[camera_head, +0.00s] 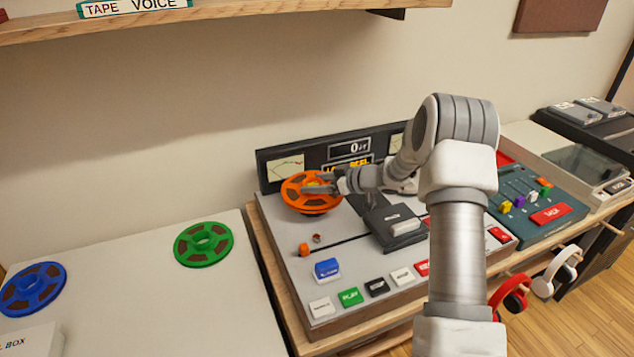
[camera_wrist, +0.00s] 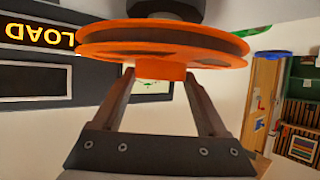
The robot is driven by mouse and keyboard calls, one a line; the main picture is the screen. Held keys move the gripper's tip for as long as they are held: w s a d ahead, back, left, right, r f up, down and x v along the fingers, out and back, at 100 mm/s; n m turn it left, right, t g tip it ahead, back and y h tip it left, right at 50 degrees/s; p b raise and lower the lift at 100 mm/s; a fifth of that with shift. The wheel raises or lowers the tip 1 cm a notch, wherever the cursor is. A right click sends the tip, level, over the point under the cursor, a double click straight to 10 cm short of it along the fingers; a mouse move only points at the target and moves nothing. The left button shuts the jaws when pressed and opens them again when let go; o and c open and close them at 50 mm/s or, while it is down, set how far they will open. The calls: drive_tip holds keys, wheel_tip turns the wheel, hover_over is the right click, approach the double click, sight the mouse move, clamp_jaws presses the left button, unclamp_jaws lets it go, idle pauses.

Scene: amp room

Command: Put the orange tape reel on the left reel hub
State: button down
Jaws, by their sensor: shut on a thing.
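The orange tape reel (camera_head: 298,203) is over the left end of the tape deck (camera_head: 278,227), in front of the left meter, and looks roughly level. My gripper (camera_head: 316,187) reaches it from the right and is shut on its raised centre. In the wrist view, the two fingers (camera_wrist: 160,75) clasp the small orange boss of the reel (camera_wrist: 200,36). A dark round part (camera_wrist: 168,9) shows on the reel's far side there. The left reel hub is hidden under the reel in the head view, and I cannot tell whether the reel touches it.
A green reel (camera_head: 203,244) and a blue reel (camera_head: 33,289) lie on the white table at left. The deck front has a blue switch (camera_head: 327,268), an orange knob (camera_head: 304,249) and several push buttons. A mixer (camera_head: 540,205) stands right. A shelf (camera_head: 230,8) hangs above.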

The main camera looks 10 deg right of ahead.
drive_tip(key=shift+f+b, duration=0.6)
drive_tip(key=shift+f, duration=0.95)
drive_tip(key=shift+c, duration=1.5)
unclamp_jaws()
drive_tip(key=shift+o, duration=1.5)
drive_tip(key=shift+f, duration=0.1)
drive_tip(key=shift+s, duration=0.1)
drive_tip(key=p+v, duration=0.2)
drive_tip(key=v, duration=1.5)
drive_tip(key=shift+d, duration=0.15)
drive_tip(key=shift+r, duration=0.3)
